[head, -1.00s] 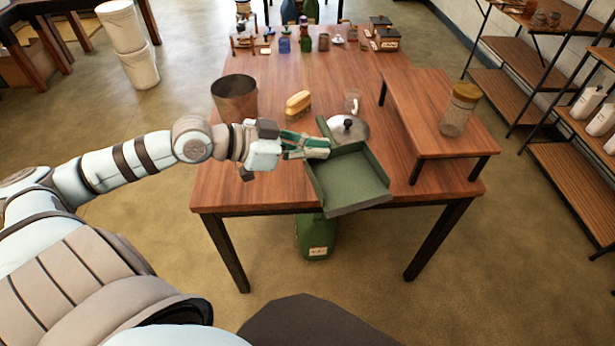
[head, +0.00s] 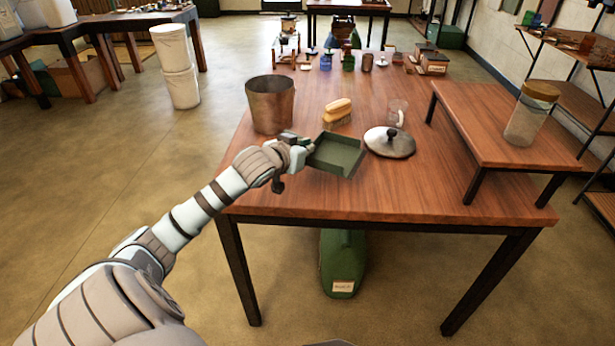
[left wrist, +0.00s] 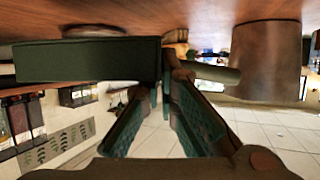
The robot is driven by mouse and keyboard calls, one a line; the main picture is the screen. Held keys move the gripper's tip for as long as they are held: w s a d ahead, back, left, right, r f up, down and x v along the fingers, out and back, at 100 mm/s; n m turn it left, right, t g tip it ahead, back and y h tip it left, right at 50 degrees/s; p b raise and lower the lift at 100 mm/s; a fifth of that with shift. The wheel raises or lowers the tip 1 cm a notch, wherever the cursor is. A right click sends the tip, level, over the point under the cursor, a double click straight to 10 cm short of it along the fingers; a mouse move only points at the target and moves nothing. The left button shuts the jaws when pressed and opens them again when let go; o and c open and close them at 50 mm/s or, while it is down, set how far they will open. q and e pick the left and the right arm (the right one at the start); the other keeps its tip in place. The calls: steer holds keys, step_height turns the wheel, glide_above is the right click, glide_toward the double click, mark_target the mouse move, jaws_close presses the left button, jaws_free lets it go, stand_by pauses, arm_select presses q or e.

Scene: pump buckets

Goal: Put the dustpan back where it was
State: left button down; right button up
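The green dustpan (head: 337,155) lies flat on or just above the wooden table (head: 400,195), near its left front part, with its tray pointing right. It also shows in the left wrist view (left wrist: 85,60), with its handle (left wrist: 215,70) extending to the right. My left gripper (head: 298,147) is at the handle end of the dustpan. In the left wrist view its fingers (left wrist: 150,95) are apart, with a gap between the pads and the handle by the fingertips. Whether the pads touch the handle is unclear. My right gripper is out of view.
A rusty bucket (head: 270,104) stands just behind my left gripper. A brush (head: 337,112), a glass cup (head: 398,112) and a metal lid (head: 389,143) are close to the dustpan. A raised shelf (head: 500,135) with a jar (head: 529,115) stands right. The front right tabletop is clear.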

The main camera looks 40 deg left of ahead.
mark_target(306, 178)
arm_select(q)
step_height(306, 178, down, 6)
steer(key=shift+f+b, duration=0.15)
steer(key=shift+b, duration=1)
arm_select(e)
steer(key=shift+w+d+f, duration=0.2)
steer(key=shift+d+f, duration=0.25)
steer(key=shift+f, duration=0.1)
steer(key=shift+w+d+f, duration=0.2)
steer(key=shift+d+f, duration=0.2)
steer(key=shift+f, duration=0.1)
arm_select(q)
steer(key=c, duration=1.8)
jaws_free()
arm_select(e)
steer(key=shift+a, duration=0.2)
